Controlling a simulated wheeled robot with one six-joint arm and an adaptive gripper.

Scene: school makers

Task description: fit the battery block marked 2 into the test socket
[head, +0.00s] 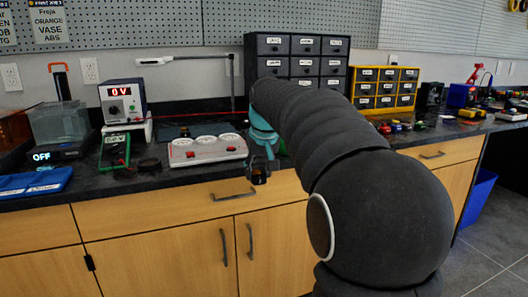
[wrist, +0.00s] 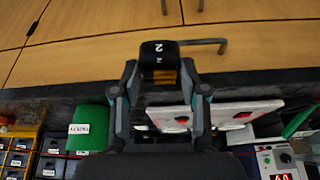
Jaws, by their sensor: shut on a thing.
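My gripper (head: 262,162) is shut on a black block marked 2 (wrist: 160,48) with an orange-brown lower part. In the head view the block (head: 259,177) hangs just in front of the counter's front edge, above a drawer handle. In the wrist view the block sits between the two fingertips of the gripper (wrist: 160,78), its marked face visible. A white unit (head: 207,150) with several round fittings and red parts on top lies on the counter, left of the gripper. It also shows in the wrist view (wrist: 215,113). I cannot tell which part is the test socket.
Left of the white unit are a green meter (head: 114,150) and a power supply (head: 122,101) reading 0 V. A green labelled thing (wrist: 92,128) shows in the wrist view. Black drawers (head: 300,48) and yellow drawers (head: 384,88) stand behind. My arm hides part of the counter.

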